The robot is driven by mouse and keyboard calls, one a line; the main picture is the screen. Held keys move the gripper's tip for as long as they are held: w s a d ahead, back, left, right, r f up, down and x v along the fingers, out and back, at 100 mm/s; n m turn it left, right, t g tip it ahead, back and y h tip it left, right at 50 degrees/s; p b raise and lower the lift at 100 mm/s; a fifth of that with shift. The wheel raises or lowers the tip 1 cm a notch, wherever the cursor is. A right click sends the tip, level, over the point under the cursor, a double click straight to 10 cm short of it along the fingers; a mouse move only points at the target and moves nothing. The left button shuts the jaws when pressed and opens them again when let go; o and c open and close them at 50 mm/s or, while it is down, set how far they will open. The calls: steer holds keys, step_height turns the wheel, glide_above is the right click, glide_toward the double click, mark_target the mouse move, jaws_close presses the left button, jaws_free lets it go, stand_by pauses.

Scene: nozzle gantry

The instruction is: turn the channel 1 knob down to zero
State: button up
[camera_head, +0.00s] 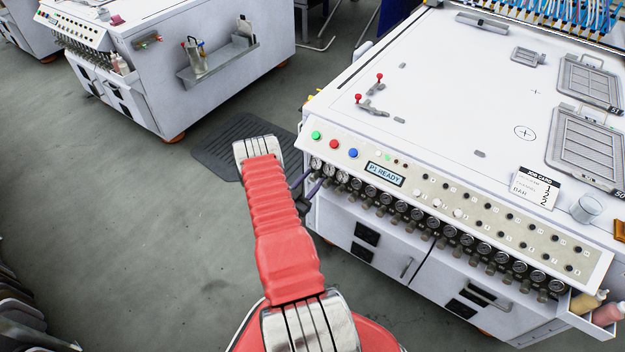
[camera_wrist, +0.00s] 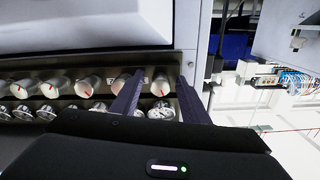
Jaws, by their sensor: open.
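My gripper (camera_wrist: 159,80) is open in the wrist view, its two dark fingers pointing at the panel. An end knob (camera_wrist: 160,86), pale with a red mark, shows between the fingers. It is the last in its row, but I cannot read a channel number on it. Contact with the fingers cannot be told. A round gauge (camera_wrist: 162,111) sits below that knob in the picture, also between the fingers. In the head view my gripper (camera_head: 308,192) is at the left end of the front panel, partly hidden by my arm; the knobs there are not clearly visible.
More knobs (camera_wrist: 83,88) with red marks run leftward in the wrist view. In the head view the row of gauges (camera_head: 400,207) lies under the button panel (camera_head: 490,215) with its "P1 READY" display (camera_head: 385,173). Open floor (camera_head: 150,260) lies to the left.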

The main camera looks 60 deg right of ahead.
steer(key=shift+c, duration=0.6)
steer(key=c, duration=0.9)
steer(key=shift+d, duration=0.15)
jaws_close()
steer(key=shift+n, duration=0.3)
